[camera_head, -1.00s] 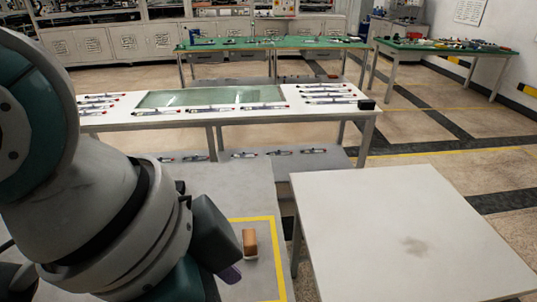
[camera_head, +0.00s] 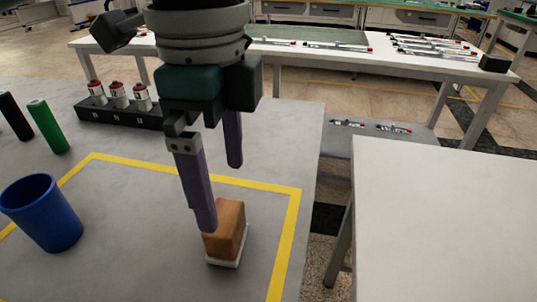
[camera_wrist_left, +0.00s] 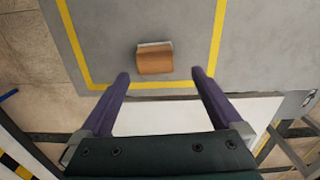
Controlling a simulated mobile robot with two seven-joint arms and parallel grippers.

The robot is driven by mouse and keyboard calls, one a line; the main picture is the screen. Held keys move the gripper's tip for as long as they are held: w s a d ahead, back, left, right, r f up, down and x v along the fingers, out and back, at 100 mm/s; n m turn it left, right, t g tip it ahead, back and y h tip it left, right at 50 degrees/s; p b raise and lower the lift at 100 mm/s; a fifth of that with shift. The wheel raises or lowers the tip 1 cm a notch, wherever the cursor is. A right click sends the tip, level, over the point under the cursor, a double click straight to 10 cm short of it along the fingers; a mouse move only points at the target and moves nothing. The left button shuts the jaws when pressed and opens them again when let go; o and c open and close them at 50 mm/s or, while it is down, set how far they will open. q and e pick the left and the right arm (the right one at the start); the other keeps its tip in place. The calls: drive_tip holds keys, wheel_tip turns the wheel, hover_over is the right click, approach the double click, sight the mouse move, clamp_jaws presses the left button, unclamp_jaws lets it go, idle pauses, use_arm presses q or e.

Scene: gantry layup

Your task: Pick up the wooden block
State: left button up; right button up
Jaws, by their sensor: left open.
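The wooden block (camera_head: 235,222) is an orange-brown box at the right side of a yellow-taped square on the grey table. A thin pale piece shows along its lower edge. In the left wrist view the block (camera_wrist_left: 155,62) lies just beyond the fingertips, between their lines. My left gripper (camera_head: 220,195) points down with its purple fingers open and empty. In the head view one fingertip overlaps the block's left side; I cannot tell whether it touches. The wrist view shows a gap between the fingertips (camera_wrist_left: 160,76) and the block. My right gripper is not in view.
A blue cup (camera_head: 42,215) stands at the left. Green (camera_head: 48,127) and black (camera_head: 14,117) cylinders stand behind it. A dark rack (camera_head: 117,113) holds red-capped bottles. The grey table's right edge is near the block; a white table (camera_head: 450,220) stands beyond a gap.

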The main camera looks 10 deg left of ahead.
sight(223, 216)
use_arm(q)
drive_tip(key=shift+s+f, duration=0.2)
drive_tip(key=shift+f, duration=1.05)
drive_tip(key=f+b, duration=0.1)
drive_tip(key=f, duration=0.4)
drive_tip(key=shift+s+a+f+b, duration=0.1)
drive_tip(key=shift+s+f+b, duration=0.1)
drive_tip(key=shift+b, duration=0.2)
drive_tip(key=c, duration=1.3)
